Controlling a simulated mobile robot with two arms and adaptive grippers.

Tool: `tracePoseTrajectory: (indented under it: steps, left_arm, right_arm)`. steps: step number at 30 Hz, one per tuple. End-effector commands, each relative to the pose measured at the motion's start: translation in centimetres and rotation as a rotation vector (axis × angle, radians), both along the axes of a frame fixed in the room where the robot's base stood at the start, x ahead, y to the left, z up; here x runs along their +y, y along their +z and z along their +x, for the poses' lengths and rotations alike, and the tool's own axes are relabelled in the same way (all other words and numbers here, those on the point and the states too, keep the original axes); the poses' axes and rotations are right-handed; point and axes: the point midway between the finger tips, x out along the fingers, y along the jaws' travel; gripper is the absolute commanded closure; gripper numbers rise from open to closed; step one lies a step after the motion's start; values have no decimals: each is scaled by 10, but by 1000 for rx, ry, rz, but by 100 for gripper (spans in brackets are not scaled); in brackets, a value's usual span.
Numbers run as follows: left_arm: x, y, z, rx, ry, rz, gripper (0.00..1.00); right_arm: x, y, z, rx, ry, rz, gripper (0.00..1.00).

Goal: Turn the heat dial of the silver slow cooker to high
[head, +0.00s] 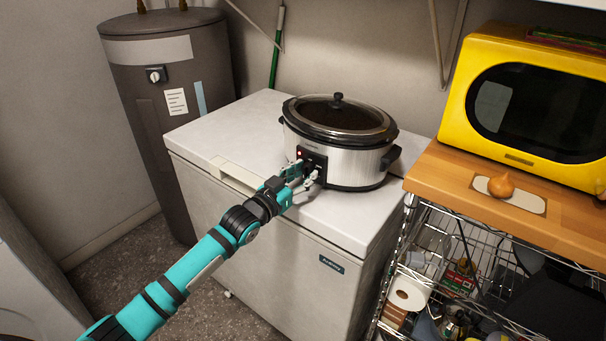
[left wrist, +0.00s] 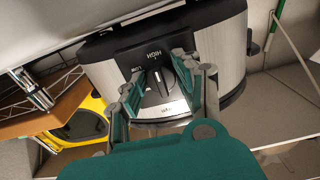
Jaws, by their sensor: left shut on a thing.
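The silver slow cooker (head: 352,163) with a black-rimmed glass lid stands on a white chest. Its black control panel faces my arm, with a red light lit on it. In the left wrist view the cooker (left wrist: 223,50) appears upside down, and the heat dial (left wrist: 160,98) lies between my fingers below an inverted HIGH label. My left gripper (head: 306,176) is at the panel, shut on the dial; it also fills the middle of the left wrist view (left wrist: 158,88). The dial is largely hidden in the head view, and its exact setting is hard to read. My right gripper is not in view.
The white chest (head: 228,140) has bare top to the left of the cooker. A dark grey tank (head: 155,110) stands at left. At right, a wooden-topped wire rack (head: 443,175) carries a yellow microwave (head: 470,85) and an onion (head: 501,186).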

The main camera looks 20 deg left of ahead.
Motion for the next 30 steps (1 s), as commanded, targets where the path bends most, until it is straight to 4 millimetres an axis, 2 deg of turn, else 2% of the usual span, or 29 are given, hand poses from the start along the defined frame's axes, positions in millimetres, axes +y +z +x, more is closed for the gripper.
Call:
tracePoseTrajectory:
  steps: [8, 9, 14, 23, 26, 30]
  left_arm:
    - [0, -2, 0, 4, 0, 4, 100]
    - [0, -3, 0, 4, 0, 4, 65]
    - [0, -2, 0, 3, 0, 2, 45]
    - [1, -1, -2, 2, 0, 2, 45]
    - [4, -2, -11, 3, 0, 1, 45]
    - [13, -3, -36, 5, 0, 4, 45]
  right_arm:
    - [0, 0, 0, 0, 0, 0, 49]
    - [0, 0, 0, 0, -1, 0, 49]
    - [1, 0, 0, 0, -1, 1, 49]
    - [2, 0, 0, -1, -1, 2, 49]
    - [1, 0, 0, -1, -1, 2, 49]
    - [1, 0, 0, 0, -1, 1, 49]
